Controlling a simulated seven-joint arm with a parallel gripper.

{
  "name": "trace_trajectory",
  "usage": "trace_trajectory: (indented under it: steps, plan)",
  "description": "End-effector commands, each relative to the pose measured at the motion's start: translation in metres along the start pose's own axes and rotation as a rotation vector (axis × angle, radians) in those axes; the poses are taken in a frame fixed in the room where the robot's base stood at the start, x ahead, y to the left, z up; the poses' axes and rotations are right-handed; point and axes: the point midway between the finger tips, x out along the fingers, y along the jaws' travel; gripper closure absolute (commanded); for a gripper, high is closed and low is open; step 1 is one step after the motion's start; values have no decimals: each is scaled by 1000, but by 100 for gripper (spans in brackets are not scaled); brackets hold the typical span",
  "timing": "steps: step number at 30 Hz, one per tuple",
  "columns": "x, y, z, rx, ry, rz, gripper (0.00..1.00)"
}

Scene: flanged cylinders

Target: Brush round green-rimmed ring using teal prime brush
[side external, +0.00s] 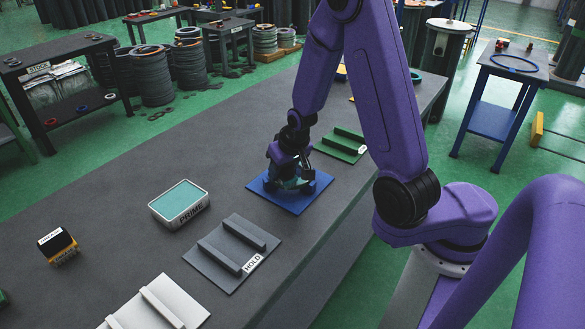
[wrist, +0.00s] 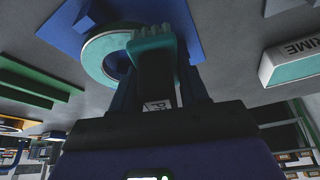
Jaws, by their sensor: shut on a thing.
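My gripper (wrist: 160,82) is shut on a teal-bristled brush (wrist: 152,52), whose handle sits between the fingers. A round ring (wrist: 97,60) with a pale teal-green face lies on the blue mat (wrist: 60,35). The brush head overlaps the right part of the ring in the wrist view; I cannot tell whether the bristles touch it. In the side view my gripper (side external: 290,182) is low over the blue mat (side external: 298,207) and mostly hides the ring and brush. The PRIME tin (side external: 180,203), with a teal top, stands left of the mat; it also shows in the wrist view (wrist: 290,65).
A grey HOLD plate (side external: 228,262) and a white plate (side external: 165,308), both with rails, lie in front. A green railed plate (side external: 340,150) lies behind the blue mat.

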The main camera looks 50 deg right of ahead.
Motion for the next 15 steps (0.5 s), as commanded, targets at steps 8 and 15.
trace_trajectory:
  steps: [8,15]
  plan:
    - [10,-7,-22,0,0,0,89]
    - [17,-3,-42,1,-1,1,89]
